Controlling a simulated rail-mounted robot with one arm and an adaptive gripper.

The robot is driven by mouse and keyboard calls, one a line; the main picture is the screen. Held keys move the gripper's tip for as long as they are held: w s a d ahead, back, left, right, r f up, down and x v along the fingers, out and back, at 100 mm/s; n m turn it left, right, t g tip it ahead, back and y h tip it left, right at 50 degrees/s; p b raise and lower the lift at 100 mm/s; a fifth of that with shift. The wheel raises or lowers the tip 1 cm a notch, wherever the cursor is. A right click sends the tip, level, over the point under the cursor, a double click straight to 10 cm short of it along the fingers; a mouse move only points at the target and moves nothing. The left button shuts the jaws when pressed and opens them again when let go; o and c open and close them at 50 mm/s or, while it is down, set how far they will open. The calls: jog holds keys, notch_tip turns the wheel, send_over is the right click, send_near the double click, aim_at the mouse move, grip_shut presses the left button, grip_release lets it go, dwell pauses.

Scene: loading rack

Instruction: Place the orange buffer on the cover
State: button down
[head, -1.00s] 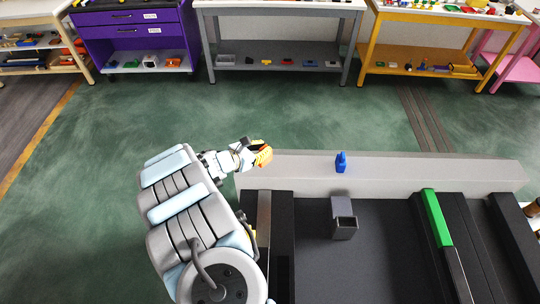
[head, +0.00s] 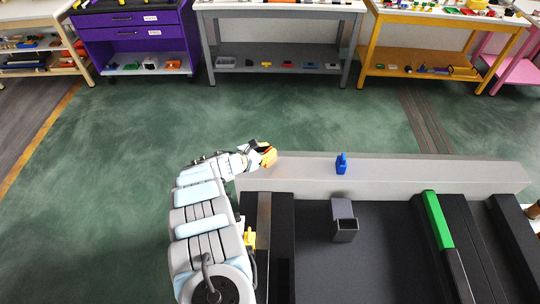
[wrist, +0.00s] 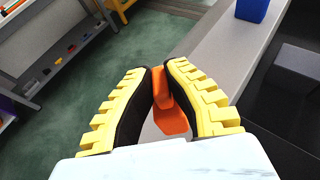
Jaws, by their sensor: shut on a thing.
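My gripper (head: 264,153) is at the left end of the light grey ledge in the head view. In the wrist view its yellow fingers with black pads (wrist: 160,95) are shut on the orange buffer (wrist: 171,118). The buffer sits between the pads, and the grey ledge shows behind it. Its upper part is partly hidden by the pads. I cannot tell for certain which thing is the cover.
A blue object (head: 341,164) stands on the grey ledge (head: 440,170), to the right of my gripper. A dark grey open box (head: 344,222) and a green bar (head: 437,218) lie in front. Shelves and tables line the back wall; green floor between is clear.

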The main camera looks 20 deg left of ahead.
jog(key=shift+w+d+f, duration=0.15)
jog(key=shift+w+f, duration=0.15)
jog(key=shift+w, duration=0.05)
notch_tip(320, 180, down, 2)
jog(key=shift+s+b, duration=0.1)
jog(key=shift+b, duration=0.3)
jog(key=shift+f, duration=0.45)
jog(key=shift+f+b, duration=0.15)
jog(key=shift+b, duration=0.15)
jog(key=c, duration=1.2)
grip_release()
jog(key=shift+c, duration=0.2)
